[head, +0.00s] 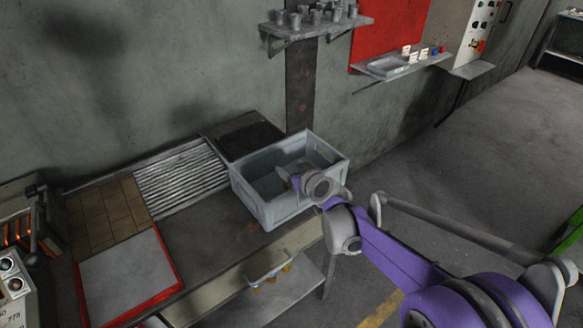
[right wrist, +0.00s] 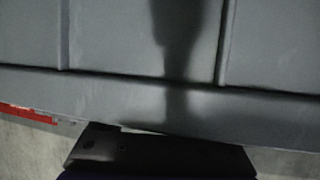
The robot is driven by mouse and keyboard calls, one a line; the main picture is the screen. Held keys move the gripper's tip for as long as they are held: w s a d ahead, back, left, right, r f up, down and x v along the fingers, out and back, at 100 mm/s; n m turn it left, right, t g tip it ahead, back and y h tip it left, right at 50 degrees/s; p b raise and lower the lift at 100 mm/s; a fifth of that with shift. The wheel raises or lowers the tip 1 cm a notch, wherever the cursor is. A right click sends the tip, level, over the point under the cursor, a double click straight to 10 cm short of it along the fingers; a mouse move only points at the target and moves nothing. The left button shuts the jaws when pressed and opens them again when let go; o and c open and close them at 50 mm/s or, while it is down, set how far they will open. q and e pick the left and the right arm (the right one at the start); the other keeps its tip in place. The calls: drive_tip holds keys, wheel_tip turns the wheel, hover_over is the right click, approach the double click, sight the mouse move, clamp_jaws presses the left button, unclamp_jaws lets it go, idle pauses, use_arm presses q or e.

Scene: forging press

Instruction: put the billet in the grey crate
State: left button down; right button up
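The grey crate (head: 262,205) stands on the right end of the workbench, with its open top up. My right gripper (head: 286,177) reaches over the crate's near right wall and points into it. Its fingers are small and partly hidden by my wrist, so I cannot tell whether they are open or shut. The right wrist view shows a grey ribbed wall (right wrist: 110,95), likely the crate's, with a dark shadow on it, and a dark part of my gripper at the bottom edge. I cannot make out the billet in either view. My left gripper is out of view.
Left of the crate are a ribbed metal plate (head: 180,176), brown tiles (head: 105,215) and a red-edged pale plate (head: 128,278). A dark plate (head: 250,140) lies behind it. A wall shelf (head: 310,27) hangs above. The lower shelf (head: 290,292) holds a small tray.

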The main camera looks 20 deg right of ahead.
drive_tip(key=shift+s+a+f, duration=0.15)
drive_tip(key=shift+f, duration=0.15)
drive_tip(key=shift+r, duration=0.55)
drive_tip(key=p+v, duration=0.2)
drive_tip(key=v, duration=1)
drive_tip(key=s+a+f+g+y, duration=0.1)
drive_tip(key=s+a+f+g, duration=0.35)
drive_tip(key=s, duration=0.55)
drive_tip(key=s+f+g+h, duration=0.1)
drive_tip(key=s+f+g, duration=0.1)
drive_tip(key=s+f, duration=0.2)
drive_tip(key=s+d+f+m+g+h, duration=0.1)
drive_tip(key=s+f, duration=0.3)
drive_tip(key=s, duration=0.6)
drive_tip(key=shift+s+d+m+g+h, duration=0.2)
drive_tip(key=shift+s+m+g+h, duration=0.1)
drive_tip(key=shift+g+h, duration=0.1)
drive_tip(key=shift+w+r, duration=0.1)
drive_tip(key=shift+w+r, duration=0.15)
drive_tip(key=shift+r, duration=0.35)
